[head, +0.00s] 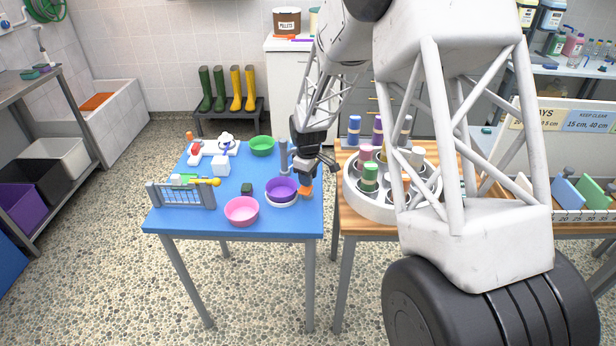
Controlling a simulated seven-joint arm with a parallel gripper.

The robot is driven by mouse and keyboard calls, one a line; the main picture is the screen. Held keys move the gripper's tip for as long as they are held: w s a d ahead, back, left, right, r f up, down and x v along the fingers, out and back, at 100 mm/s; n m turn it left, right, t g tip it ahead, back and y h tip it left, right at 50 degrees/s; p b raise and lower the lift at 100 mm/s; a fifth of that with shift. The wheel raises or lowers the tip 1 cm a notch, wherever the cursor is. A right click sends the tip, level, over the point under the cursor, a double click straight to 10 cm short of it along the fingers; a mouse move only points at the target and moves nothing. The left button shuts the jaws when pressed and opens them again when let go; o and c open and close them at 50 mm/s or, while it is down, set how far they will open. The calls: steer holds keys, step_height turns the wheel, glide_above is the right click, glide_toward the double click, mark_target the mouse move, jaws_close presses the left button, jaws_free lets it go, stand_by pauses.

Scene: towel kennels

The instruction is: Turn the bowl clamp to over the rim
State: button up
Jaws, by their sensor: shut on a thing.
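A purple bowl (281,188) sits in a pale round holder (283,202) near the right edge of the blue table. A grey post (284,158) stands just behind it. A small orange part (306,190), which looks like the bowl clamp's handle, is at the bowl's right side. My gripper (305,181) points down there and is shut on this orange part. The fingers hide much of the clamp, so I cannot tell whether any of it lies over the rim.
A pink bowl (241,211), a green bowl (262,146), a dark green block (246,188) and a small grey gate (182,195) are on the blue table (275,222). A wooden table with a round white rack (366,205) stands close on the right.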

steer(key=m, duration=0.3)
steer(key=shift+m, duration=0.4)
steer(key=m, duration=0.3)
steer(key=shift+m, duration=0.3)
steer(key=m, duration=0.3)
steer(key=shift+m, duration=0.3)
steer(key=m, duration=0.3)
steer(key=shift+a, duration=0.1)
steer(key=shift+m, duration=0.4)
steer(key=o, duration=0.9)
steer(key=shift+r, duration=0.15)
steer(key=shift+r, duration=3.8)
